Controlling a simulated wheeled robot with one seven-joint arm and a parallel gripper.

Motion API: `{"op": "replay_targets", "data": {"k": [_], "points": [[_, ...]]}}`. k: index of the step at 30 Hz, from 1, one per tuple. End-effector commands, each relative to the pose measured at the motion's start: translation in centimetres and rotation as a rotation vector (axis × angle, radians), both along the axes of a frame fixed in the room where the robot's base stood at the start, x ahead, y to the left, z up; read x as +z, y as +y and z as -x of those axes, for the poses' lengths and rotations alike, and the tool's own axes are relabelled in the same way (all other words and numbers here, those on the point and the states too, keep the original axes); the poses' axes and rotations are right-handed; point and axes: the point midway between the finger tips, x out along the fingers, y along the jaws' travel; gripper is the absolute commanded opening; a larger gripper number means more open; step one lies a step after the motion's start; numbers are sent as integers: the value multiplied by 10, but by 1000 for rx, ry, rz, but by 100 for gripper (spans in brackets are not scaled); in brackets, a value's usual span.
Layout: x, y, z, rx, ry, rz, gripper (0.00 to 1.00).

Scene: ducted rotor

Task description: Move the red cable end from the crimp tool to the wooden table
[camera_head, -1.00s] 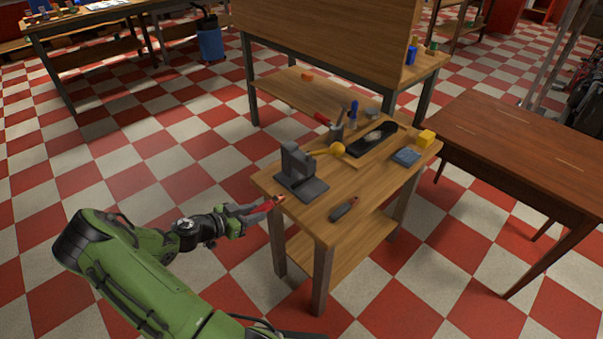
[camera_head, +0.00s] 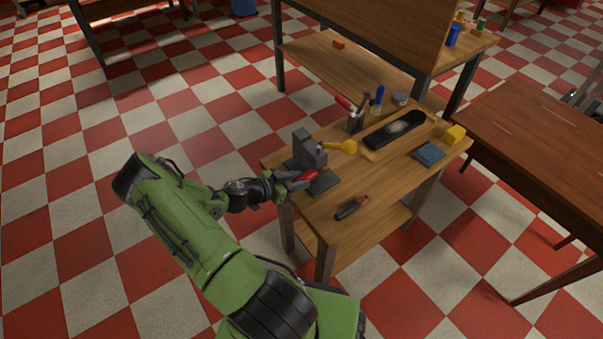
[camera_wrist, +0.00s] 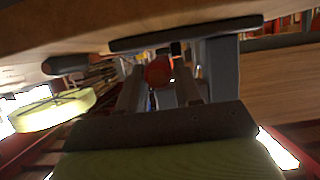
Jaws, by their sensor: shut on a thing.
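The crimp tool (camera_head: 304,148) is a dark grey upright block on a flat grey base, at the near-left corner of the workbench. My gripper (camera_head: 299,180) reaches over that corner, low above the tool's base. It is shut on the red cable end (camera_head: 309,175), which lies close to the tool's upright block; touching cannot be told. In the wrist view the cable end (camera_wrist: 158,70) is a round red tip between my fingers, with the grey tool (camera_wrist: 222,70) close beside it. A reddish-brown wooden table (camera_head: 545,135) stands to the right, its visible top bare.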

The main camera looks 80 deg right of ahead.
Motion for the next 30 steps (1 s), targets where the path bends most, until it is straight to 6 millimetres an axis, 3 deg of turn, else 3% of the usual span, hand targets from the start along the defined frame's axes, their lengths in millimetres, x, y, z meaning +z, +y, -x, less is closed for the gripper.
{"op": "replay_targets", "data": {"k": [3, 15, 16, 20, 30], "points": [[-13, 6, 8, -3, 2, -5, 2], [-17, 6, 8, -2, 1, -2, 2], [-16, 6, 8, -2, 2, -3, 38], [-15, 6, 8, -2, 1, -2, 58], [-13, 6, 8, -2, 2, -3, 59]]}}
